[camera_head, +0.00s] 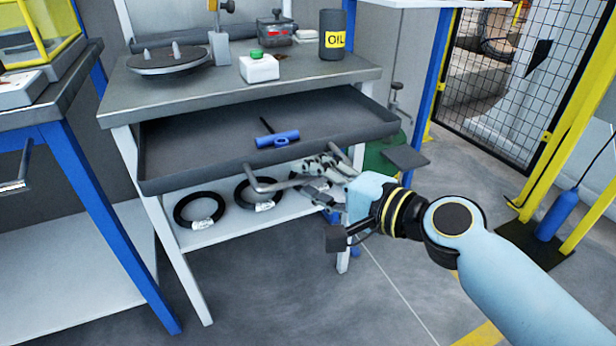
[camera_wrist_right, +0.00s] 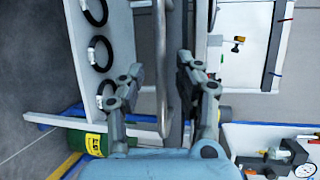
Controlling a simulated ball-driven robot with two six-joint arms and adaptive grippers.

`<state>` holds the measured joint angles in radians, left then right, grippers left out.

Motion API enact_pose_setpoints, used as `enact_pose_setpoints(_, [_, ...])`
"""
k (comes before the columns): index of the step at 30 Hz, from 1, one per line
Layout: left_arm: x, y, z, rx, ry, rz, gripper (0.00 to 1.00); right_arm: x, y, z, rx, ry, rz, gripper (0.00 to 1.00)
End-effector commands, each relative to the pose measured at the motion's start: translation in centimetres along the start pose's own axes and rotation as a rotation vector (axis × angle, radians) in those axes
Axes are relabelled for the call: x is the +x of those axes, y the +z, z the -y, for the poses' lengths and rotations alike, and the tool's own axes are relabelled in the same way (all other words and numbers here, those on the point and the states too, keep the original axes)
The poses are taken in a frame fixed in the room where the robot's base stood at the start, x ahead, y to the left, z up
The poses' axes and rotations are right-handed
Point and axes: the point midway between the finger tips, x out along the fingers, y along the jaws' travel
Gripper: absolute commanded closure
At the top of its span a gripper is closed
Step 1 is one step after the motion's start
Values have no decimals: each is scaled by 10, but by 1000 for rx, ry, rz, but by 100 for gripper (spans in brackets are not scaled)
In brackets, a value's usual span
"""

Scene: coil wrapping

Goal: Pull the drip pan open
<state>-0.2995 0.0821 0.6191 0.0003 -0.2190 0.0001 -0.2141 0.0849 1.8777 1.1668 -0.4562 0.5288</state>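The drip pan (camera_head: 165,161) is a wide dark grey tray under the workbench top. It stands out well past the bench's front edge, so its inside shows. Its bar handle (camera_head: 268,187) runs along the front. My right gripper (camera_head: 312,178) is at the right part of this handle. In the right wrist view, the gripper (camera_wrist_right: 162,70) has its fingers spread, with the handle (camera_wrist_right: 162,40) passing between them. A gap shows beside the left finger; contact at the right finger cannot be told. My left gripper is not in view.
A blue-handled tool (camera_head: 278,139) lies in the pan. Black coils (camera_head: 198,210) lie on the shelf below. An oil can (camera_head: 332,35) and a white box (camera_head: 259,68) stand on the bench (camera_head: 220,85). Clear floor (camera_head: 270,300) lies in front.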

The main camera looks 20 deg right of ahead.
Motion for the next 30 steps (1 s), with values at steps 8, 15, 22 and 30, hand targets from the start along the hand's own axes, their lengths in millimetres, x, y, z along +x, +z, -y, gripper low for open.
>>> enact_pose_setpoints(8, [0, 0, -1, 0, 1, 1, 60, -63, 1, -2, -3, 6, 3, 66])
enact_pose_setpoints(15, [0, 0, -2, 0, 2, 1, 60, -99, 0, -1, -2, 4, 2, 66])
enact_pose_setpoints(22, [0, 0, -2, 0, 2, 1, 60, -105, 0, 0, 0, 2, 1, 66])
enact_pose_setpoints(30, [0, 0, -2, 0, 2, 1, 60, -105, 0, 0, 0, 1, 1, 66])
